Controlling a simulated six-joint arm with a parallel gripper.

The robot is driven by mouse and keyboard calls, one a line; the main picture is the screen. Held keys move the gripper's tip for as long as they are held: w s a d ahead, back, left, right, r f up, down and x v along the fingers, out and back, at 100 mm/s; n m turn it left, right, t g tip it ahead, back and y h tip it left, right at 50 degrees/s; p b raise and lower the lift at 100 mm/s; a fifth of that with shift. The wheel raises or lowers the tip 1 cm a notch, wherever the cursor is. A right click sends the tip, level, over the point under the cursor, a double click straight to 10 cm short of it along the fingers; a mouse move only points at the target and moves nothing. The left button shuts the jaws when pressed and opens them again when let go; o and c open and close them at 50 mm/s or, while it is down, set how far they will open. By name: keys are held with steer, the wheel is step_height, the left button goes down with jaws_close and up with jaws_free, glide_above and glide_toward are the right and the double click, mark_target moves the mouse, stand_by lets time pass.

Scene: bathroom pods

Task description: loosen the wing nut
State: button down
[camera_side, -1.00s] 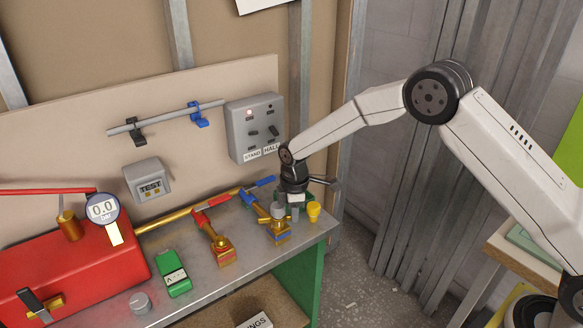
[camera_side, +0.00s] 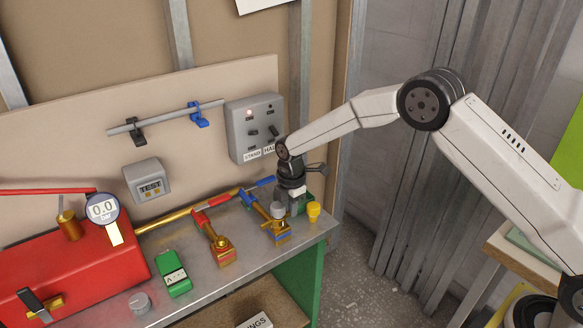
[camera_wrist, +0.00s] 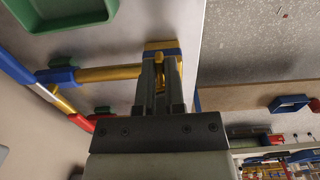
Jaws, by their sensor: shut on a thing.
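My gripper (camera_side: 293,202) points down at the right end of the bench, at the blue-marked brass fitting (camera_side: 277,234). In the wrist view, my gripper (camera_wrist: 161,62) has its two fingers close together over the end of the same fitting, which has a blue band (camera_wrist: 152,52). A small brass piece, apparently the wing nut (camera_wrist: 160,68), shows between the fingers, and they are shut on it. Its shape is mostly hidden by the fingers. A brass pipe with a blue part (camera_wrist: 58,75) runs left from the fitting.
A yellow cup-like piece (camera_side: 313,211) stands close right of my gripper, near the bench edge. A red-marked brass fitting (camera_side: 221,247), a green device (camera_side: 172,271) and a grey knob (camera_side: 139,302) are farther left. A grey switch box (camera_side: 254,127) is behind.

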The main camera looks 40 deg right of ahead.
steer(key=c, duration=0.7)
jaws_free()
steer(key=shift+r, duration=3.9)
